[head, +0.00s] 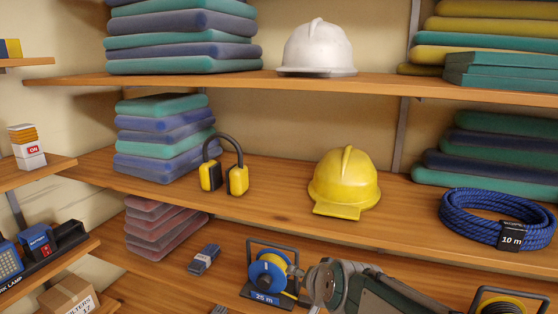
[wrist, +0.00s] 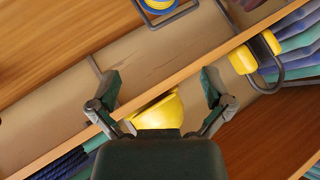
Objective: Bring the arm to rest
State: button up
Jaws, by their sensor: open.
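My gripper (wrist: 160,77) is open in the wrist view, its two dark green and grey fingers spread wide with nothing between their tips. A wooden shelf edge (wrist: 185,75) runs slantwise across the view behind the fingers. Part of my arm shows at the bottom centre of the head view, in front of the lower shelf; the fingers cannot be made out there. A yellow hard hat (head: 345,182) sits on the middle shelf, above my arm in the head view. It also shows in the wrist view (wrist: 160,112), partly hidden by the gripper body.
Yellow-black ear defenders (head: 237,180) stand left of the yellow hat, and a coil of blue rope (head: 497,217) lies to its right. A blue-yellow cable reel (head: 268,275) stands close left of my arm. A white hard hat (head: 317,48) is on the upper shelf.

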jog(key=s+d+n+g+h, duration=0.1)
jog(key=s+d, duration=0.2)
jog(key=s, duration=0.3)
jog(key=s+d+f+n+g+h, duration=0.1)
jog(key=s+d+n, duration=0.1)
jog(key=s, duration=0.5)
jog(key=s+d+n+g+h, duration=0.1)
jog(key=s+d+g, duration=0.1)
jog(key=s+d, duration=0.2)
jog(key=shift+s+d+f+n, duration=0.15)
jog(key=shift+s+d+n, duration=0.25)
jog(key=shift+s, duration=0.75)
